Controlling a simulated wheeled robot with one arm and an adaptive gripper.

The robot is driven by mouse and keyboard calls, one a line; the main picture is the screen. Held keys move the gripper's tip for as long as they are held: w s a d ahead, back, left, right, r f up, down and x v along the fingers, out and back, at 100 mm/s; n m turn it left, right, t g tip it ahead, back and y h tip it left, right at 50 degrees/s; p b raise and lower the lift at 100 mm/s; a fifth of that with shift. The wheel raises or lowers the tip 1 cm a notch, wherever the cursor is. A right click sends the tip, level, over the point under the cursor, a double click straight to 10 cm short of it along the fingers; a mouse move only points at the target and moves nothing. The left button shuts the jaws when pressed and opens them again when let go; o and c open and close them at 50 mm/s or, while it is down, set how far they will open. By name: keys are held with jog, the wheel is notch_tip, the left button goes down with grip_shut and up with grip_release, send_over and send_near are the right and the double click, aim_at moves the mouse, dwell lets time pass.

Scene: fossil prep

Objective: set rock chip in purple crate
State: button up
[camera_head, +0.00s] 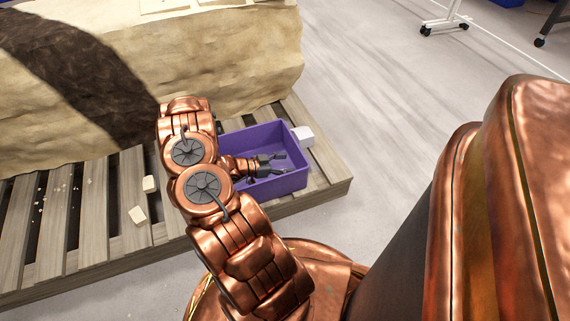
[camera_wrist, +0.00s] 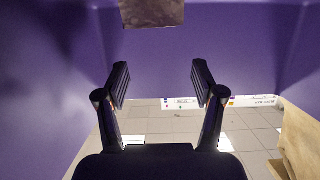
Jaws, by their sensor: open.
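The purple crate (camera_head: 262,138) sits on the right end of the wooden pallet. My gripper (camera_head: 281,164) is over the crate's open top or inside it, pointing right; I cannot tell how deep. In the wrist view, my gripper (camera_wrist: 161,82) has its two fingers apart with nothing between them, and purple crate walls (camera_wrist: 160,55) surround them. A brownish, grainy piece (camera_wrist: 152,12) shows at the top edge there, cut off by the frame. I cannot tell whether it is the rock chip. Two pale chips, one nearer (camera_head: 138,214) and one farther (camera_head: 149,184), lie on the pallet.
A large pale rock block (camera_head: 235,55) with a dark band stands on the pallet (camera_head: 100,265) behind the crate. A small white block (camera_head: 302,136) is at the crate's right side. Grey floor (camera_head: 375,110) to the right is clear up to a wheeled stand (camera_head: 445,24).

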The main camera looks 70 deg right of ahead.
jog(key=shift+r, duration=0.15)
jog(key=shift+r, duration=0.45)
jog(key=p+v, duration=0.3)
jog(key=v, duration=0.9)
jog(key=shift+r, duration=0.1)
dwell(0.4)
